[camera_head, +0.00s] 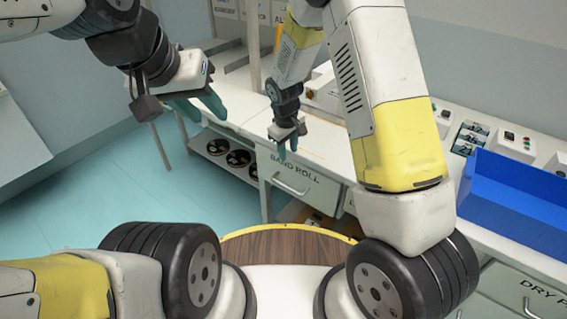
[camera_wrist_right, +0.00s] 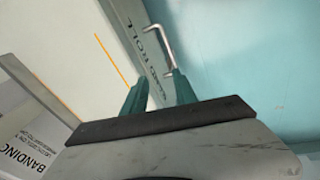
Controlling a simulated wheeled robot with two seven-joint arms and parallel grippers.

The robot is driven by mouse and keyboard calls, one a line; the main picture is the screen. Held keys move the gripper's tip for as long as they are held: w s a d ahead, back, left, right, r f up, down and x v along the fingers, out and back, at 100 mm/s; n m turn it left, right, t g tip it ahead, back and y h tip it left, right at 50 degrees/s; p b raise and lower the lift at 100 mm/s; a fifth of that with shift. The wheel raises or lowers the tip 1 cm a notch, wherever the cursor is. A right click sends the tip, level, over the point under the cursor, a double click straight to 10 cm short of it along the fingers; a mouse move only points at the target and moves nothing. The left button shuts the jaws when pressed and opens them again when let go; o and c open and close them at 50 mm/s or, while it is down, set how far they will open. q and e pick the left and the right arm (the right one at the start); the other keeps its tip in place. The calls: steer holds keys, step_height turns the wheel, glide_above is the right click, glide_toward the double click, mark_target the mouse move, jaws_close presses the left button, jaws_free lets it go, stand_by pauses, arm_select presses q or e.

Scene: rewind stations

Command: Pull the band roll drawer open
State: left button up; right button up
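The band roll drawer (camera_head: 318,190) is a white front lettered BAND ROLL under the worktop, and it looks shut. Its metal bar handle (camera_head: 290,187) is on the front; in the right wrist view the handle (camera_wrist_right: 150,28) stands out just beyond the fingertips. My right gripper (camera_head: 287,150) hangs above the drawer, near the worktop edge. The right wrist view shows its teal fingers (camera_wrist_right: 160,82) apart with nothing between them, the handle's near end close to one fingertip. My left gripper (camera_head: 203,108) is off to the left over the floor, its teal fingers apart and empty.
A shelf with dark rolls (camera_head: 238,158) is left of the drawer. A blue bin (camera_head: 515,200) stands on the worktop at right, with a dry-labelled drawer (camera_head: 525,300) below. The teal floor (camera_head: 120,200) before the left side is clear.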

steer(key=n, duration=0.2)
glide_toward(284, 185)
steer(key=shift+h, duration=0.3)
steer(key=x, duration=0.8)
steer(key=shift+a, duration=0.25)
jaws_close()
stand_by(0.6)
